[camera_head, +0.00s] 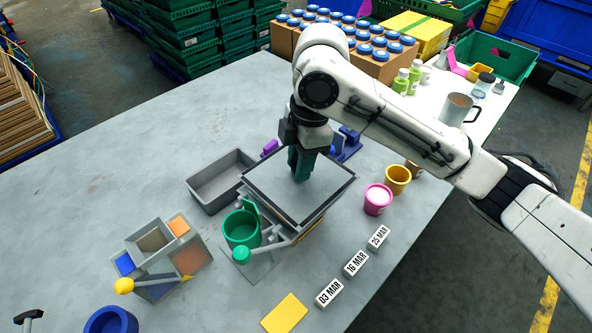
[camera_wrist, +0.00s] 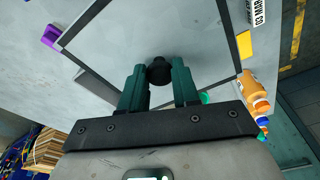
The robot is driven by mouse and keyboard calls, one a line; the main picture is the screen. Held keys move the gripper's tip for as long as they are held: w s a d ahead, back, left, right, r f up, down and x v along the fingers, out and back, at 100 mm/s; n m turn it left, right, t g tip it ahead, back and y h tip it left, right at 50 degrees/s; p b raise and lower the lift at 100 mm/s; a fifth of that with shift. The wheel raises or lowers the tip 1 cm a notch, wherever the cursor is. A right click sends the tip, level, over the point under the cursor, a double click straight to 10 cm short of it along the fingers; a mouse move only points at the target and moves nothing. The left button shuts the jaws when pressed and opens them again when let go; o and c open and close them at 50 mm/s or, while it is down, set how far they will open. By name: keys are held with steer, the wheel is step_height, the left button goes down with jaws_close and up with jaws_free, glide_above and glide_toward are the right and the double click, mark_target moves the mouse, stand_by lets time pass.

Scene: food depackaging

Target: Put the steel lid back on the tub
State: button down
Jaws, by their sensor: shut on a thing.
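The steel lid (camera_head: 285,192) is a flat grey square plate with a dark rim and a black knob (camera_wrist: 159,72) at its middle. My gripper (camera_head: 301,167) points down at the lid, its green fingers shut on the knob. In the wrist view the fingers (camera_wrist: 159,80) stand on either side of the knob, and the lid (camera_wrist: 190,40) fills most of the picture. A grey open rectangular tub (camera_head: 205,200) lies to the left of the lid, its right end partly hidden by the lid. The lid appears raised above the table; what lies under it is mostly hidden.
A green cup (camera_head: 241,229) and a lever with a green knob (camera_head: 241,254) stand close to the lid's front-left corner. A pink tub (camera_head: 377,199), a yellow cup (camera_head: 397,179) and date blocks (camera_head: 356,263) are to the right.

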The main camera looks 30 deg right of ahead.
steer(key=shift+w+a+f, duration=0.1)
steer(key=shift+w+f, duration=0.1)
steer(key=shift+f, duration=0.05)
steer(key=shift+w+a+f+p, duration=0.15)
steer(key=shift+f+p, duration=0.15)
steer(key=shift+f, duration=0.65)
steer(key=shift+w+d+f+p, duration=0.1)
steer(key=shift+f+p, duration=0.15)
steer(key=shift+f, duration=0.65)
steer(key=shift+f, duration=0.1)
steer(key=c, duration=0.8)
jaws_free()
steer(key=r, duration=0.4)
steer(key=d+r+b, duration=0.1)
steer(key=r, duration=0.7)
steer(key=shift+s+d+r, duration=0.1)
steer(key=shift+d, duration=0.25)
